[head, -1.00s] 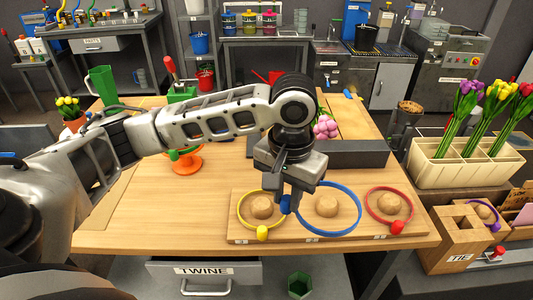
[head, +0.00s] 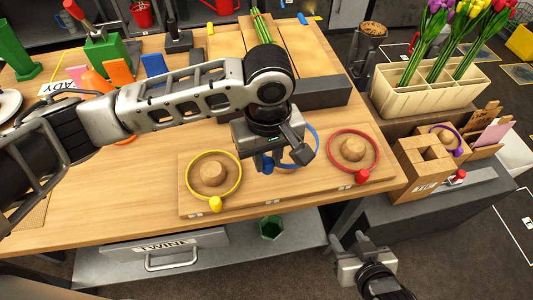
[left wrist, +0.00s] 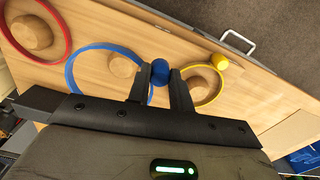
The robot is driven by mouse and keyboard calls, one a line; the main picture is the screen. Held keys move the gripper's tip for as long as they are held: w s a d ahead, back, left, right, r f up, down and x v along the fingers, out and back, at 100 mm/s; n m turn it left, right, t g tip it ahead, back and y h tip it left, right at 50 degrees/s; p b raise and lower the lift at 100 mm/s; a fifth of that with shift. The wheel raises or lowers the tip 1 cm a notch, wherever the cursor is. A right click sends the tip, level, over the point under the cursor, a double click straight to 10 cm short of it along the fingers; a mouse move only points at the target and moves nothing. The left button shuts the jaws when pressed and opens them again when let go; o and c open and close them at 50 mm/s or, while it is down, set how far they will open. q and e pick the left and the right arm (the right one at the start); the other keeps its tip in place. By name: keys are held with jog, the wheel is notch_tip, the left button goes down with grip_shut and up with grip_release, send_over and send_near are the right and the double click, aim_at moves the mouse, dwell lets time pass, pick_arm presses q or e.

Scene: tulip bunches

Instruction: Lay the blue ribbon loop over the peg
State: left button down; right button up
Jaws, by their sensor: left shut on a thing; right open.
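The blue ribbon loop (head: 312,134) has a blue bead (left wrist: 160,72), which sits between the fingertips of my left gripper (head: 264,164). That gripper is shut on the bead, over the middle of the wooden board (head: 272,193). In the left wrist view the loop (left wrist: 71,68) appears around the middle round wooden knob (left wrist: 122,65); I cannot tell how far it is raised. In the head view my gripper hides this knob. No bare peg is clearly visible; a purple loop (head: 459,148) hangs at the wooden stand (head: 425,158) on the right. My right gripper (head: 352,243) is open and empty, low in front of the table.
Yellow (head: 238,187) and red (head: 377,166) loops lie around the board's outer knobs. A dark grey block (head: 320,93) stands behind the board. A cream tulip planter (head: 420,98) is behind the wooden stand. A green cup (head: 271,229) is below the table edge.

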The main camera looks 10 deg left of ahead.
pick_arm(q)
jog(key=shift+f, duration=0.1)
jog(key=shift+f, duration=3.25)
jog(key=c, duration=1.2)
grip_release()
jog(key=shift+o, duration=0.2)
